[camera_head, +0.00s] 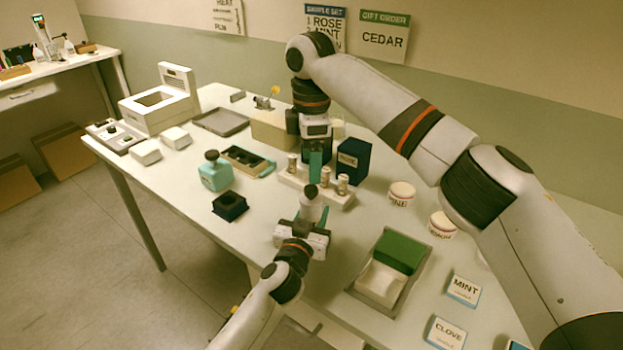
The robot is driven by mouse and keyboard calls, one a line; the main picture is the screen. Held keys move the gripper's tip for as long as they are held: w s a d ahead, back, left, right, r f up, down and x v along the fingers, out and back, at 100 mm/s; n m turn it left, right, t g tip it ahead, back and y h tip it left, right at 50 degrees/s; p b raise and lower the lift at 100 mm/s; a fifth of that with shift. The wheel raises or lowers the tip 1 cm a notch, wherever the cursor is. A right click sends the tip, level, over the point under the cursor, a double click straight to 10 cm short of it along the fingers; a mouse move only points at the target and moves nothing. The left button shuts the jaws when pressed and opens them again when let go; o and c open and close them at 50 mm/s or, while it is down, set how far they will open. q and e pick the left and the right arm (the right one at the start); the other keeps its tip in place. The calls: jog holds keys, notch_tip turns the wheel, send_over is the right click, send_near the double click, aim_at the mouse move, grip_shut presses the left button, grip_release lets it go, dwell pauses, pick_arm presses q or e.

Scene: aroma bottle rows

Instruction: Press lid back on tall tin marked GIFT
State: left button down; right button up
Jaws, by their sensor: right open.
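No tin with a readable GIFT mark shows, and I cannot make out its loose lid. A navy box (354,160) with a white label stands right of my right gripper (315,172). That gripper points down over the back of the white bottle rack (336,196); its jaws are open, with teal fingers partly overlapping in view. A beige box (272,132) stands behind it, partly hidden. My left gripper (306,222) is in front of the rack, at a small grey bottle-like piece (311,203) with a dark top. Whether it grips that piece is unclear.
Several small bottles stand in the rack. Round white jars (402,193), a tray with a green block (399,252) and label cards (463,290) lie right. The table's left front is clear.

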notch_tip(320, 180, up, 4)
jog(key=shift+r, duration=0.1)
pick_arm(q)
jog(key=c, duration=0.8)
grip_release()
jog(key=shift+s, duration=0.1)
jog(key=v, duration=1.1)
jog(key=shift+s+a+b, duration=0.2)
jog(key=shift+s+b, duration=0.1)
jog(key=shift+s, duration=0.05)
pick_arm(e)
jog(key=shift+f, duration=0.3)
